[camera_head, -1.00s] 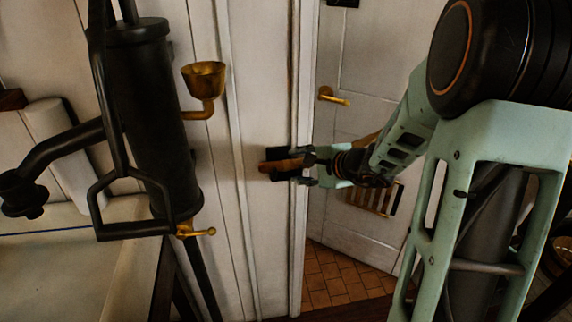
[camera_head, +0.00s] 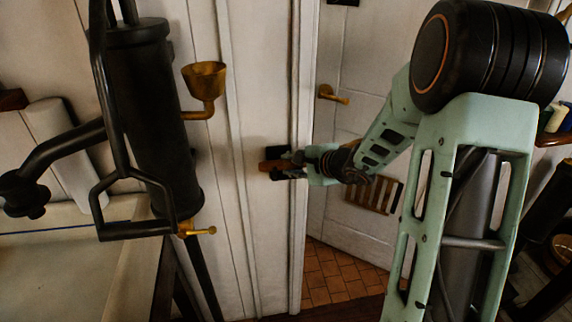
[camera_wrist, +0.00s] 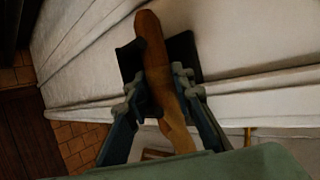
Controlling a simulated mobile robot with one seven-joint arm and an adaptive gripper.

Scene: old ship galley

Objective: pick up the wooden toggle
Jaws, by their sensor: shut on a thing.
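The wooden toggle is a brown, elongated piece of wood. In the wrist view the toggle (camera_wrist: 153,50) runs lengthwise between the two fingers of my gripper (camera_wrist: 162,82), which are shut on it. One end sticks out past the fingertips and the other reaches back toward the palm. In the head view the toggle (camera_head: 268,166) shows as a small brown end at the tip of my gripper (camera_head: 288,167), in front of the white panelled wall. The fingers hide part of it. I cannot tell whether it touches the wall.
A black cylinder pump with a brass cup (camera_head: 204,80) stands at the left beside a pale counter (camera_head: 60,270). A white door with a brass handle (camera_head: 333,95) and a wooden vent (camera_head: 374,193) is behind my arm. Tiled floor (camera_head: 335,275) shows below.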

